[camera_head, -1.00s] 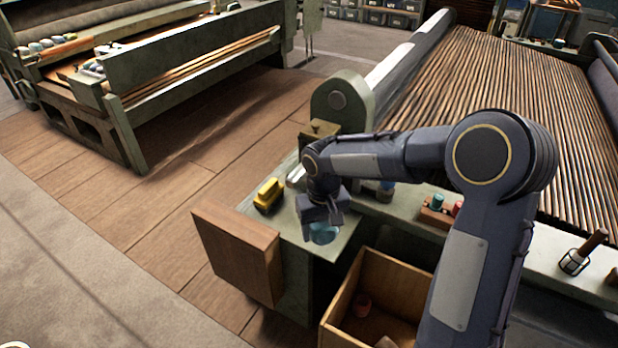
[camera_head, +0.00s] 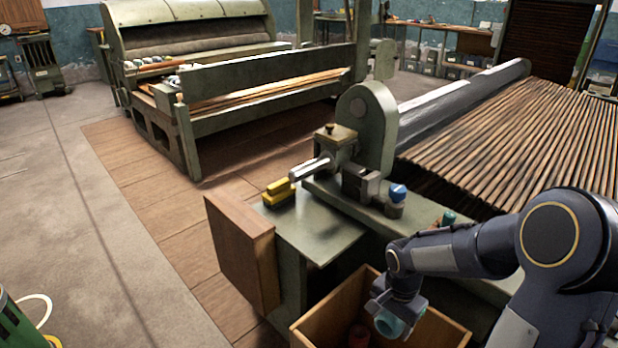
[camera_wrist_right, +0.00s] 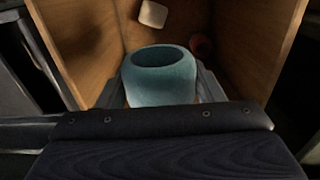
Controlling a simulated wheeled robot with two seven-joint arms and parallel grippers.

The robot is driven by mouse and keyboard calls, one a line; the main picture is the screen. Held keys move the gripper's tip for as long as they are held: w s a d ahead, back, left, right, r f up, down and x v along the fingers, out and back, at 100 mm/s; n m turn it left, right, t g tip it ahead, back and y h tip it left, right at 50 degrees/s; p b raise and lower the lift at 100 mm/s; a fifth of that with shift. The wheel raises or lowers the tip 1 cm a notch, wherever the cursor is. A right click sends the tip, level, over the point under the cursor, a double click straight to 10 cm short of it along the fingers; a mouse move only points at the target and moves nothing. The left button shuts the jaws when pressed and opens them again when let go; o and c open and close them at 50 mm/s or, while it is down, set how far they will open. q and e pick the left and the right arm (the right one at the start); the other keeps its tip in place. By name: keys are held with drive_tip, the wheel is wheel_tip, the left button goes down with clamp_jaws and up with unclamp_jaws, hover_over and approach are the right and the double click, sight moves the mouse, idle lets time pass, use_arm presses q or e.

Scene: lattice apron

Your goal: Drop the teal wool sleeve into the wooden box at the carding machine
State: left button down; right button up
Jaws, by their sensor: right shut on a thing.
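The teal wool sleeve (camera_head: 390,324) is a short hollow ring held in my right gripper (camera_head: 398,308). In the right wrist view the sleeve (camera_wrist_right: 160,76) sits between the two fingers, its open end facing away from the wrist. The gripper is shut on it. The wooden box (camera_head: 323,318) stands open below, in front of the carding machine's apron. The sleeve appears over the box opening, and the box walls (camera_wrist_right: 82,40) surround it in the right wrist view. My left gripper is out of view.
Inside the box lie a red piece (camera_head: 358,337) and a pale block (camera_wrist_right: 153,14). A green metal shelf (camera_head: 318,228) with a yellow object (camera_head: 279,192) is beside the box. A blue-topped part (camera_head: 398,194) stands on the machine frame. The wooden slatted apron (camera_head: 500,140) stretches behind.

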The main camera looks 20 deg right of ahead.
wheel_tip(320, 180, down, 5)
drive_tip(key=b, duration=0.4)
drive_tip(key=shift+f, duration=0.15)
drive_tip(key=o, duration=0.8)
drive_tip(key=shift+o, duration=0.2)
wheel_tip(320, 180, up, 8)
drive_tip(key=p, duration=0.3)
